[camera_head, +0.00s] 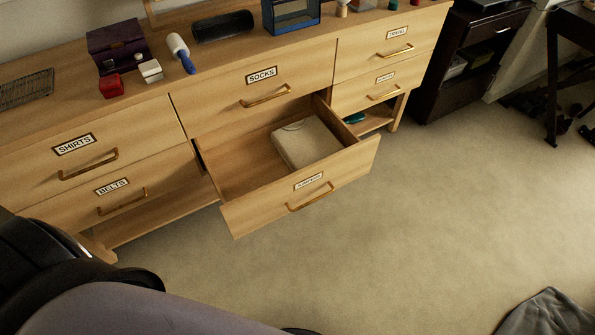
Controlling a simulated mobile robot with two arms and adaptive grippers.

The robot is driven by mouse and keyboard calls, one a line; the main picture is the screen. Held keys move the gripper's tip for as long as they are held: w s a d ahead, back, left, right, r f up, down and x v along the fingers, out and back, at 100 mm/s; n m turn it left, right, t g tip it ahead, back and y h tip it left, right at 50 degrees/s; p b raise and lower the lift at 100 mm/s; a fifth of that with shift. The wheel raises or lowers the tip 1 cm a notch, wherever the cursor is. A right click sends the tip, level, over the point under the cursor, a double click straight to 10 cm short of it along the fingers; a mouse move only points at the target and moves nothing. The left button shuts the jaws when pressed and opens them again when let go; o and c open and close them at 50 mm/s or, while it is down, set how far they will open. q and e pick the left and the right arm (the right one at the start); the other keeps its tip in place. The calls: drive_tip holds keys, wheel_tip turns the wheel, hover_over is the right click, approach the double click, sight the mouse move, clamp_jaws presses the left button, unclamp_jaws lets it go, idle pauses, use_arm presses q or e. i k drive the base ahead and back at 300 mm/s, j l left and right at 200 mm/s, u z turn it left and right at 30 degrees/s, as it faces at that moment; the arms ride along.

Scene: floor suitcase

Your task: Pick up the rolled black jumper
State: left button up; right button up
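I cannot make out a rolled black jumper for certain. A black, rounded, elongated object (222,26) lies on the dresser top at the back; I cannot tell whether it is cloth or a case. A dark grey cloth (548,312) lies on the floor at the bottom right, cut off by the picture edge, and does not look rolled. An open drawer (240,180) in the lower middle of the dresser holds a folded beige garment (305,143). Neither of my grippers shows; only parts of my own body fill the lower left.
The wooden dresser (120,135) has labelled drawers, the others shut. The open drawer juts over the carpet (400,230). A lint roller (180,52), a purple box (118,45) and a red box (111,86) stand on top. A dark cabinet (470,60) stands at the right. The middle floor is clear.

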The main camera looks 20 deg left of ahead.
sight(205, 31)
drive_tip(key=i+j+u, duration=0.3)
drive_tip(key=i+j, duration=0.15)
drive_tip(key=i+j+u, duration=0.3)
drive_tip(key=i+j, duration=0.15)
drive_tip(key=i, duration=0.1)
